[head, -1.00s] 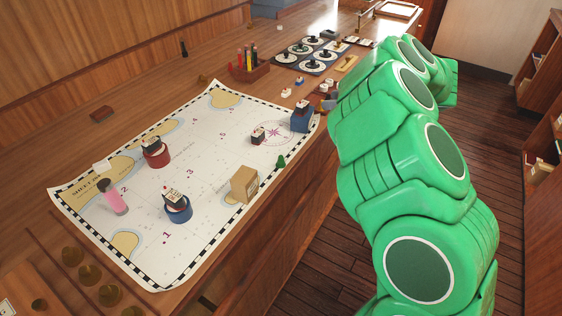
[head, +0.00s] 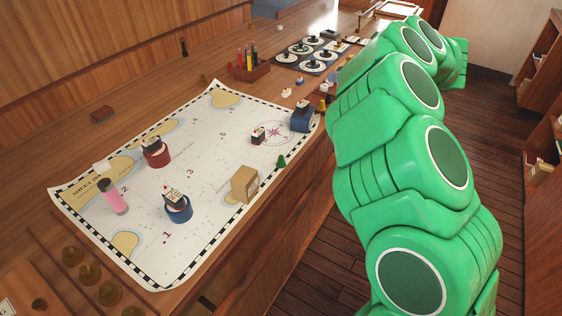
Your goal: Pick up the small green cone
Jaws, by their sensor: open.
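The small green cone (head: 281,161) stands on the chart (head: 205,148), near its right edge. It is between the tan box (head: 245,184) and the blue block-like piece (head: 302,119), apart from both. My green arm fills the right side of the head view, to the right of the cone and clear of it. My gripper does not show in this view.
Red (head: 156,155) and blue (head: 178,208) round pieces and a pink cylinder (head: 114,198) stand on the chart. A pen holder (head: 249,72) and dark dials (head: 312,54) are farther back. The chart around the cone is mostly bare; the table edge is close on its right.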

